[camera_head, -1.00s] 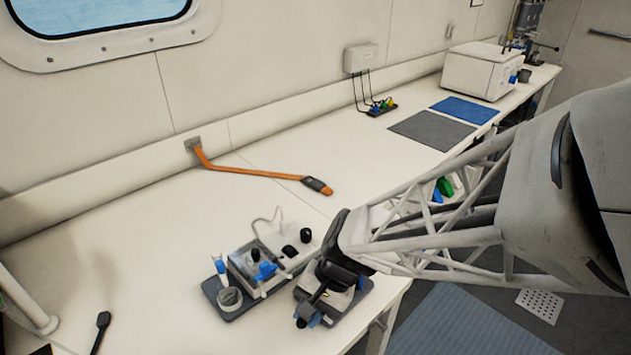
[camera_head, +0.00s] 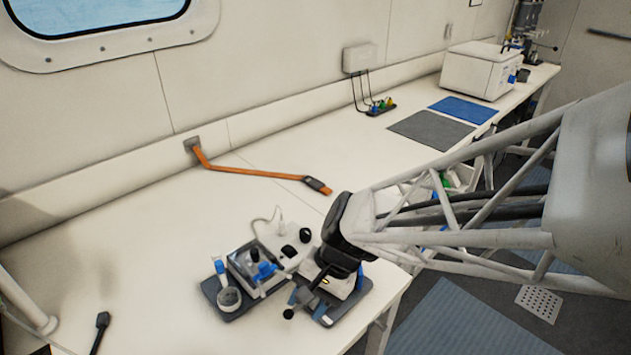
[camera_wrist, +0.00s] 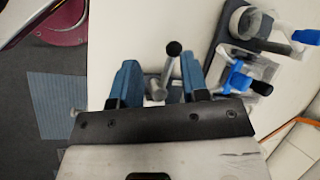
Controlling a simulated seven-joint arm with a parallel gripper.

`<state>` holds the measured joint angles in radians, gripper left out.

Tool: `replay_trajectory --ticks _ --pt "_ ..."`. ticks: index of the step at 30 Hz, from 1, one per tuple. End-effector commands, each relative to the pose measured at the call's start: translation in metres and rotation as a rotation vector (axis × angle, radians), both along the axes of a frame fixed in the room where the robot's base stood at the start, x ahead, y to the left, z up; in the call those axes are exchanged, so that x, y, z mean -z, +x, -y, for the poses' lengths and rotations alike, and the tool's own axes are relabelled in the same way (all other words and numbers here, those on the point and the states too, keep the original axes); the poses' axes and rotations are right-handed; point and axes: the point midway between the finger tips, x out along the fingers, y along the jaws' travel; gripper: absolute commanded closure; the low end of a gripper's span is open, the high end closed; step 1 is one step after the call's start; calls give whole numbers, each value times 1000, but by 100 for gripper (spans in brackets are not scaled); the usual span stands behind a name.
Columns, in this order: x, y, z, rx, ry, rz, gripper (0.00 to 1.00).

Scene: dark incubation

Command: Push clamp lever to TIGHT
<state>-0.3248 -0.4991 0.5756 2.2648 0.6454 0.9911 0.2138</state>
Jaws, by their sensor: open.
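The clamp lever is a grey rod with a round black knob (camera_wrist: 173,48). In the wrist view it stands between my two blue fingers, with a gap visible on each side. My gripper (camera_wrist: 160,76) is open. In the head view the lever knob (camera_head: 288,313) sticks out to the lower left of my gripper (camera_head: 308,302), which is low over the dark base plate (camera_head: 352,303) at the bench's front edge. The black wrist part hides much of the clamp. No TIGHT marking can be read.
Left of the clamp stands a device tray (camera_head: 236,314) with a blue-handled fixture (camera_head: 262,269) and a white cup (camera_head: 229,298). An orange bar (camera_head: 250,171) lies behind on the bench. A dark mat (camera_head: 432,132) lies farther right. The bench's middle is clear.

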Motion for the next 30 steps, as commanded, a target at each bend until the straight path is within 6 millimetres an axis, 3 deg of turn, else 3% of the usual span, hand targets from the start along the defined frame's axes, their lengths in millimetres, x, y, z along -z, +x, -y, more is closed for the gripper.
replay_trajectory --ticks 30 --pt "-9 -104 61 2 0 -1 59"
